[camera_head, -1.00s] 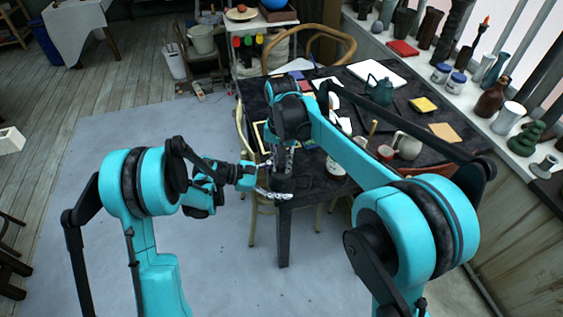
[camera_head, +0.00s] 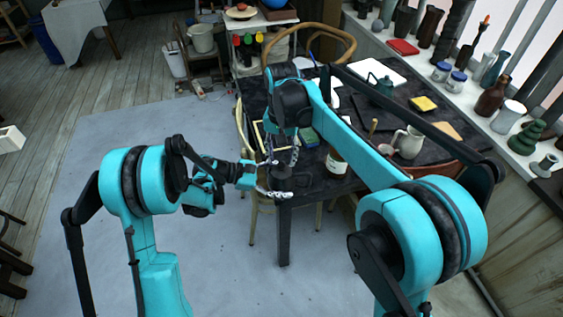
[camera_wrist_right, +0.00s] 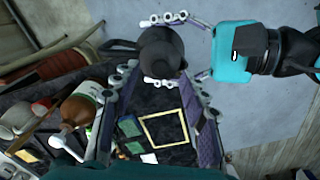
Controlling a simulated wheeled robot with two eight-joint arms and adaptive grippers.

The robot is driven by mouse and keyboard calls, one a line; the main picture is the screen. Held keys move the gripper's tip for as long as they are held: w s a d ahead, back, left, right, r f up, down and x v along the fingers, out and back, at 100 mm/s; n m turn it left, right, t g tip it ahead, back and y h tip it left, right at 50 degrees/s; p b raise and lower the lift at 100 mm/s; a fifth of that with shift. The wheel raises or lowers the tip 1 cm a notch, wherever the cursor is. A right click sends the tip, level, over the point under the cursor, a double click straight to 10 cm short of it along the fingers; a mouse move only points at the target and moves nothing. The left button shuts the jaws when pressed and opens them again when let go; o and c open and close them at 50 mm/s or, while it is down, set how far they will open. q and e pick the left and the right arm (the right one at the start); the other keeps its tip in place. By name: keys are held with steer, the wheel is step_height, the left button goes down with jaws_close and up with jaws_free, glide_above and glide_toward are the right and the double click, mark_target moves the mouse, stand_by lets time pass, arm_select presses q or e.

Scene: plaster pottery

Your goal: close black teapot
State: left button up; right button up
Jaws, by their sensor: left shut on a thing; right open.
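The black teapot (camera_head: 283,173) is by the near left corner of the dark table, partly hidden by my grippers. In the right wrist view it is a dark round body (camera_wrist_right: 160,50) with a projection at its left. My left gripper (camera_head: 268,178) comes in from the left and is shut on it, with a finger on either side. My right gripper (camera_head: 282,155) is above the teapot, pointing down. Its fingers are spread apart, and in the right wrist view (camera_wrist_right: 158,75) they reach toward the teapot. I cannot make out the lid clearly.
A windowsill with bottles and vases runs along the right.

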step_height(320, 180, up, 8)
steer(key=shift+r, duration=0.15)
stand_by(0.4)
